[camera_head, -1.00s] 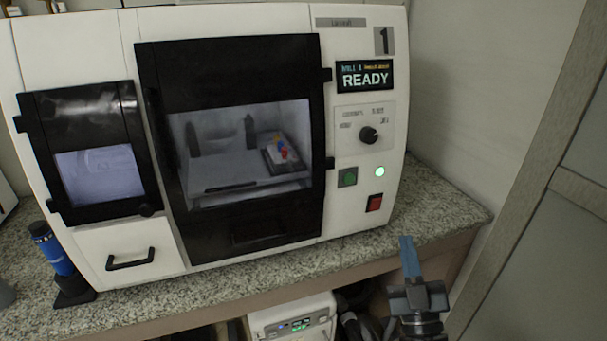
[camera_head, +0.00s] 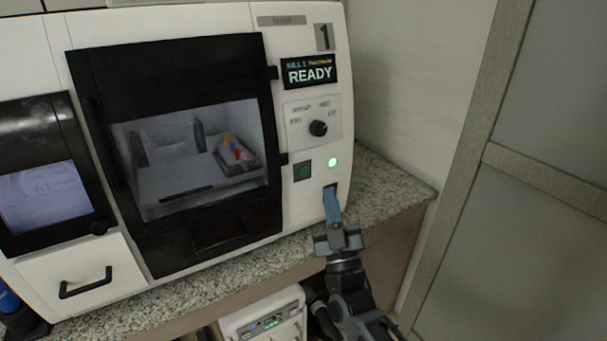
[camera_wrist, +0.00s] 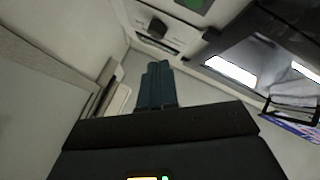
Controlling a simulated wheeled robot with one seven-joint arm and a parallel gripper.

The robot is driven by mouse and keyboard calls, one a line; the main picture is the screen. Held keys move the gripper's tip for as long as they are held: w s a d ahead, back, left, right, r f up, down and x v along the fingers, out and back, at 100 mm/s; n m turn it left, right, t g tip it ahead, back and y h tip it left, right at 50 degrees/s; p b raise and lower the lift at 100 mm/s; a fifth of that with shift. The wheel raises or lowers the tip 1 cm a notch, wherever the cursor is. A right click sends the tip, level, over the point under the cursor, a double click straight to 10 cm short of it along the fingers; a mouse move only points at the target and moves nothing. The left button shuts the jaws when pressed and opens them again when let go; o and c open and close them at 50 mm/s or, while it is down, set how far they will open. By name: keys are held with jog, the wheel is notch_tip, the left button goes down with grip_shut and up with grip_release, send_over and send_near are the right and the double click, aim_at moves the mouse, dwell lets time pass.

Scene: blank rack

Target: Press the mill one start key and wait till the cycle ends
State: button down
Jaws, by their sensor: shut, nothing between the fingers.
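Mill one (camera_head: 268,215) is a white machine with a "1" plate and a display (camera_head: 309,72) reading READY. The green start key (camera_head: 303,170) is on its right panel, left of a lit green lamp (camera_head: 332,162). My gripper (camera_head: 331,192) is shut and empty, its blue fingers pointing up in front of the panel, below and right of the green key. The fingers cover most of the red key; I cannot tell whether they touch the panel. The fingers also show in the wrist view (camera_wrist: 156,85), with a green patch at the top edge.
The dark-framed door (camera_head: 165,60) is closed, with a block with coloured parts (camera_head: 236,152) behind its window. A round knob (camera_head: 318,128) sits above the keys. The granite counter (camera_head: 385,193) is clear at right. A white unit (camera_head: 262,318) stands below.

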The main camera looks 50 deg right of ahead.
aim_at(304, 172)
jog(key=w+d+b, duration=0.2)
jog(key=w+b, duration=0.1)
jog(key=w, duration=0.4)
jog(key=shift+f, duration=0.2)
jog(key=shift+w, duration=0.15)
dwell(1.8)
jog(key=shift+w+d+b, duration=0.15)
jog(key=shift+w+b, duration=0.1)
jog(key=shift+b, duration=0.15)
